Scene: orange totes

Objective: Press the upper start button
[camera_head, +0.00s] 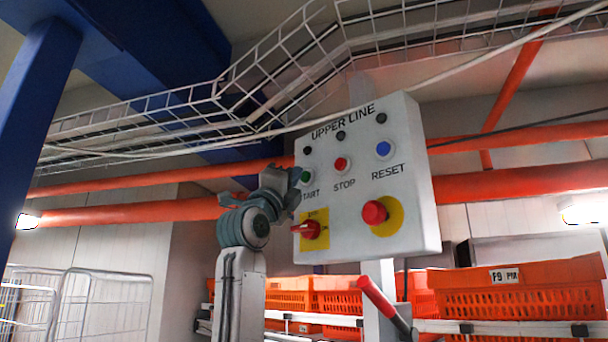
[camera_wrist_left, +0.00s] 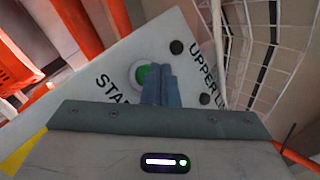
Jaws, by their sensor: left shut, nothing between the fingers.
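The control box (camera_head: 408,130) is light grey and labelled UPPER LINE. Its green start button (camera_head: 305,176) sits at the left of the button row, partly hidden by my left gripper. My left gripper (camera_head: 296,178) is shut and empty, with its fingertips at the start button. In the left wrist view the shut fingers (camera_wrist_left: 161,78) overlap the right part of the green start button (camera_wrist_left: 143,76). I cannot tell whether they touch it. My right gripper is not in view.
A red stop button (camera_head: 342,164) and a blue reset button (camera_head: 383,149) are to the right. Below are a red rotary switch (camera_head: 308,230) and a red mushroom button (camera_head: 375,213). Orange totes (camera_head: 520,300) stand behind. A wire cable tray (camera_head: 270,75) runs above.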

